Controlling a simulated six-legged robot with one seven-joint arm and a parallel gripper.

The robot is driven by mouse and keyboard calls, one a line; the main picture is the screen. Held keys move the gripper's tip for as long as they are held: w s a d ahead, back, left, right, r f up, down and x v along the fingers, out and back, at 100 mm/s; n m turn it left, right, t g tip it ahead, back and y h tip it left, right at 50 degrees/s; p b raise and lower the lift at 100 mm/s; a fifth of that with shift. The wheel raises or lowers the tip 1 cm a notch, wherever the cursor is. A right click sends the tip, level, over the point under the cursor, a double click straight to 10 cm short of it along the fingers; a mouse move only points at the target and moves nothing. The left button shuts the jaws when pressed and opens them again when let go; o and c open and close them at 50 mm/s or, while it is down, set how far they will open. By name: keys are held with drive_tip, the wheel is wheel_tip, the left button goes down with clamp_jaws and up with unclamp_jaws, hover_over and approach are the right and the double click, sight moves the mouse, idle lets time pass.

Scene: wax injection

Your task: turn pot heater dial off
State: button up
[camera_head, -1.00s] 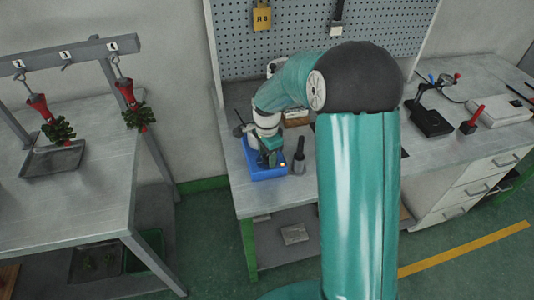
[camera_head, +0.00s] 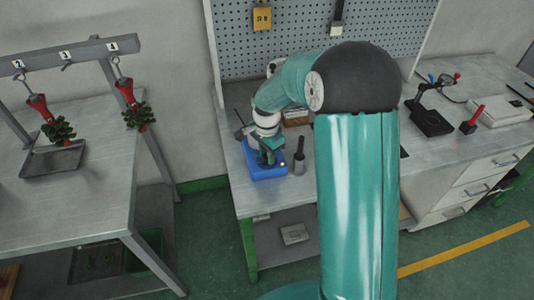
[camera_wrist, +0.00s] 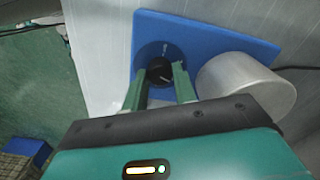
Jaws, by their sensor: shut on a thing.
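The pot heater (camera_head: 265,173) is a blue box on the bench, left of my arm. In the wrist view its blue face (camera_wrist: 206,30) carries a round black dial (camera_wrist: 160,70) with a small light mark near its upper edge. My gripper (camera_wrist: 162,74) reaches the dial with its two green fingers, one on each side, and is shut on it. The silver pot (camera_wrist: 245,87) stands to the right of the fingers. In the head view my gripper (camera_head: 268,157) is small over the heater's front, and the dial is hidden there.
A dark cylindrical tool (camera_head: 299,158) stands just right of the heater. A pegboard (camera_head: 300,40) rises behind the bench. Red-handled wax trees (camera_head: 128,95) hang over the left table (camera_head: 80,205). A black stand (camera_head: 432,118) is on the right bench.

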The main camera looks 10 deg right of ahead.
drive_tip(key=n, duration=1.3)
drive_tip(key=shift+n, duration=0.3)
drive_tip(key=n, duration=0.8)
drive_tip(key=shift+n, duration=0.4)
drive_tip(key=o, duration=1)
drive_tip(key=shift+c, duration=0.2)
drive_tip(key=shift+r, duration=0.1)
wheel_tip(320, 180, up, 14)
